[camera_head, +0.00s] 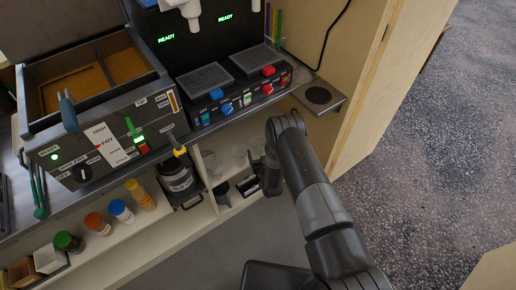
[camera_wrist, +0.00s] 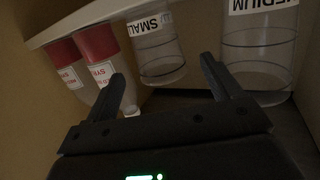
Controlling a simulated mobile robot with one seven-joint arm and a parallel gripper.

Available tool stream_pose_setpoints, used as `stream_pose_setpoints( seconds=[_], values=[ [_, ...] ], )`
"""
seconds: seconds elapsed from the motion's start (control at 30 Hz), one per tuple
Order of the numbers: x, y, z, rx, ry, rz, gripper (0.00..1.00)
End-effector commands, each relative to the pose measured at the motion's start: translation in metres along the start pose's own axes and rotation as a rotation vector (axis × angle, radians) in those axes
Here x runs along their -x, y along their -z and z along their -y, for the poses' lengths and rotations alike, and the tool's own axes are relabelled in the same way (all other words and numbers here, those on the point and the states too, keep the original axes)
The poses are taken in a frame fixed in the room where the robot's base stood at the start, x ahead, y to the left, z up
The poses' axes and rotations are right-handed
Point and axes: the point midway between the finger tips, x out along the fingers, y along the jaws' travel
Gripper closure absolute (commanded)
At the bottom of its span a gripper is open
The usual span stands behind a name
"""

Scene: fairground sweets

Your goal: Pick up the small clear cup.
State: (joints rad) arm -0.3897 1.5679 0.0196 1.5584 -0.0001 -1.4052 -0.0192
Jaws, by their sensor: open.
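The small clear cup (camera_wrist: 158,62) shows in the wrist view, labelled SMALL, with the picture upside down. It stands on a shelf, between red-capped bottles and a larger clear cup marked MEDIUM (camera_wrist: 258,60). My gripper (camera_wrist: 162,68) is open, its two fingers pointing toward the small cup, with one on each side of it in the picture. Nothing is held, and I cannot tell how far the fingertips are from the cup. In the head view my gripper (camera_head: 262,180) is low at the shelf opening under the counter. Several clear cups show faintly there, but their labels are unreadable.
Two red-capped bottles (camera_wrist: 98,45) stand close beside the small cup. A shelf board (camera_wrist: 85,20) and side wall enclose the space. In the head view, a dark labelled jar (camera_head: 180,182) stands left of the cups, below the counter with the fryer (camera_head: 110,140) and drink machine.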

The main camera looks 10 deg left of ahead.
Motion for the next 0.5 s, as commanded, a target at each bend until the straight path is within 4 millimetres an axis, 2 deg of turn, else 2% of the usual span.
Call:
stream_pose_setpoints(
  seconds=[0.3, 0.5],
  values=[
    [-0.039, 0.000, 0.000, 0.001, -0.001, -0.002, 0.17],
    [-0.053, 0.001, 0.000, 0.001, -0.001, -0.001, 0.17]
  ],
)
